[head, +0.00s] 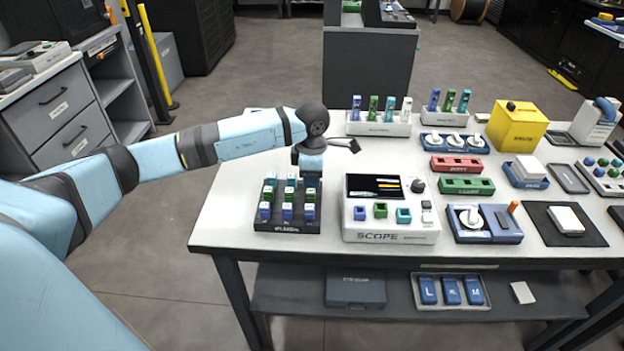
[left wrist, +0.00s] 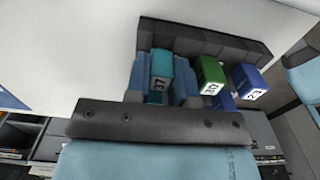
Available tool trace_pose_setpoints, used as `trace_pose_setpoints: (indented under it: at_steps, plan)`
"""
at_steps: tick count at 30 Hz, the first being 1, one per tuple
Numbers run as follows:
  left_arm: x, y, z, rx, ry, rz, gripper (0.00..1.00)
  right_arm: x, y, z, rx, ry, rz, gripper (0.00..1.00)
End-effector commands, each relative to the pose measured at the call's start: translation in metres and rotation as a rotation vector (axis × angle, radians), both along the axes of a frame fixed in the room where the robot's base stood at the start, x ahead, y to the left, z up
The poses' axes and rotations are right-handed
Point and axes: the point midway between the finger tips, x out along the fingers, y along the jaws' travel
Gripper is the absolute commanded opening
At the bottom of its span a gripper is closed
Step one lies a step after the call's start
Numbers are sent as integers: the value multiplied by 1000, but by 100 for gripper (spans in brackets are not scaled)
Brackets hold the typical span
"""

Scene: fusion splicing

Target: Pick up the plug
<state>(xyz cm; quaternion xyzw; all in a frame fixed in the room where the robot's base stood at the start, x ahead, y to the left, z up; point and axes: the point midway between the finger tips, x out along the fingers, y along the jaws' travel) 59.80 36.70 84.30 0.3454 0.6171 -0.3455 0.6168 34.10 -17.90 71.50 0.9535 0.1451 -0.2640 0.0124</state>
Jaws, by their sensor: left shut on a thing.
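The dark plug rack (head: 287,228) stands at the front left of the white table, holding blue, green and teal plugs in rows. My left gripper (head: 310,179) points down over the rack's back right corner. In the left wrist view, its fingers (left wrist: 162,85) are on either side of a teal plug (left wrist: 161,66) with a white number label, and are shut on it. A green plug (left wrist: 209,76) and a blue plug (left wrist: 247,80) stand beside it in the rack. I cannot tell whether the teal plug is lifted from its slot. My right gripper is not in view.
The scope box (head: 391,225) stands just right of the rack. Behind it are white holders (head: 378,128) with upright coloured pieces. Red (head: 456,165) and green (head: 466,185) blocks and a yellow box (head: 516,127) stand farther right. The table's left end is clear.

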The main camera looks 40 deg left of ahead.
Motion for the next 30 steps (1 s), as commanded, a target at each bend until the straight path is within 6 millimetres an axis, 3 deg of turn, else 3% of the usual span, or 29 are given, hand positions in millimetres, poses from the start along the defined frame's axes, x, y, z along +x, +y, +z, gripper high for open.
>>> trace_pose_setpoints:
  at_steps: [8, 21, 30]
  plan:
    - [1, 0, 34, -1, -4, 0, 6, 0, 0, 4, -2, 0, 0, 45]
    - [1, 0, 155, 0, -5, -1, 6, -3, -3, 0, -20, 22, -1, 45]
    - [0, 0, 195, 1, -1, 0, 6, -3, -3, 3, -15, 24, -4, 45]
